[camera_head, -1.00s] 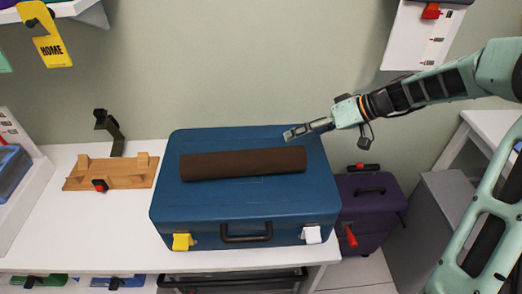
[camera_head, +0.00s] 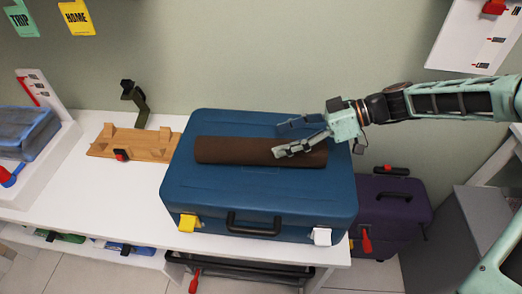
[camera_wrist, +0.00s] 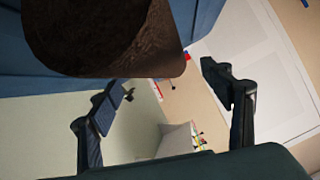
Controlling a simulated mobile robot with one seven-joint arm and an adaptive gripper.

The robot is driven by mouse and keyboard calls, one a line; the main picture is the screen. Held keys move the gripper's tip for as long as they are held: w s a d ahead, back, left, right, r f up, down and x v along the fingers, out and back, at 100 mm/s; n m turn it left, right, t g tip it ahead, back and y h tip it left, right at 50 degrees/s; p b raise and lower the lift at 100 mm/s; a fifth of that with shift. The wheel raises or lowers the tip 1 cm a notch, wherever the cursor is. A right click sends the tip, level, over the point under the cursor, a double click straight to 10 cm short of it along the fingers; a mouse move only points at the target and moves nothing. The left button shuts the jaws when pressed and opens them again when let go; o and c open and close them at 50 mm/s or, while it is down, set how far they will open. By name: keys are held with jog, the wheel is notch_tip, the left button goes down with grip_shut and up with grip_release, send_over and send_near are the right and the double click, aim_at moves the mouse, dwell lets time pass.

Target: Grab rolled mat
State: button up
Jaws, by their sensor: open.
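The rolled mat (camera_head: 235,150) is a dark brown roll lying lengthwise across the top of the closed blue suitcase (camera_head: 205,203). My gripper (camera_head: 287,136) is open at the mat's right end. In the head view one finger overlaps the roll and the other shows behind it, over the suitcase. In the wrist view the brown mat (camera_wrist: 100,35) fills the upper left, beyond the open, empty fingers (camera_wrist: 165,88). I cannot tell whether a finger touches the mat.
The suitcase stands on a white table (camera_head: 95,190) near the wall. A wooden stand (camera_head: 140,145) is to its left, and a purple case (camera_head: 395,215) is lower at its right. The table's front left is clear.

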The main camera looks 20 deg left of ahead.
aim_at(261, 151)
jog(key=x, duration=0.5)
jog(key=shift+s+d, duration=0.1)
jog(key=shift+r, duration=0.1)
jog(key=c, duration=1.4)
